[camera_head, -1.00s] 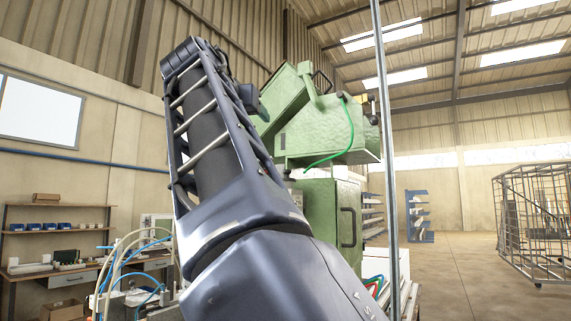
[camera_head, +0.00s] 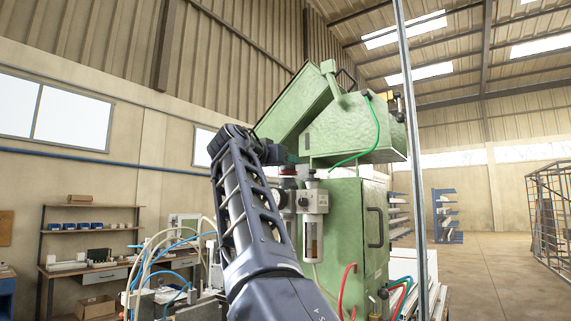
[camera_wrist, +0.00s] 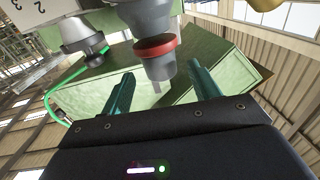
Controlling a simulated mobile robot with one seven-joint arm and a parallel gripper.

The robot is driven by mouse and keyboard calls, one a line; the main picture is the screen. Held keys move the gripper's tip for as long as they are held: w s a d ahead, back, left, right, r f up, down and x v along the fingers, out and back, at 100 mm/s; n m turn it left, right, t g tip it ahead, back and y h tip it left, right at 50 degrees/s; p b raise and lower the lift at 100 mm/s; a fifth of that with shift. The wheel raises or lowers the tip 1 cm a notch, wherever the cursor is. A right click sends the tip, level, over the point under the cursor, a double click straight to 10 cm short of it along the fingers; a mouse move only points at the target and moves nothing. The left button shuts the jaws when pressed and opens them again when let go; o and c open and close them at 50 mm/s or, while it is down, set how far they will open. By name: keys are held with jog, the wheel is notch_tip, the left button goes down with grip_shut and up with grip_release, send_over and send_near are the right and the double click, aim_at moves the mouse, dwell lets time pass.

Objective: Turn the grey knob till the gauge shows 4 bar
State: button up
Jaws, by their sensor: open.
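A grey knob with a red ring (camera_wrist: 158,58) hangs between the fingertips of my gripper (camera_wrist: 162,78) in the wrist view. The two teal fingers are open, one on each side, with a gap to the knob. In the head view my gripper (camera_head: 290,158) is above the red-ringed part (camera_head: 288,171), beside a grey unit with a clear bowl (camera_head: 313,235).
A green machine cabinet (camera_head: 345,215) stands right behind, with a sloping green housing (camera_head: 360,128) above and a green hose (camera_head: 365,150). Blue and white hoses (camera_head: 160,250) are left of my arm. A thin upright post (camera_head: 410,150) stands right. A wire cage (camera_head: 550,215) is farther right.

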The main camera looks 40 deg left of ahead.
jog(key=shift+w+a, duration=0.15)
jog(key=shift+w, duration=1.2)
jog(key=c, duration=1)
jog(key=shift+n+y, duration=0.6)
jog(key=shift+y, duration=0.3)
jog(key=o, duration=1)
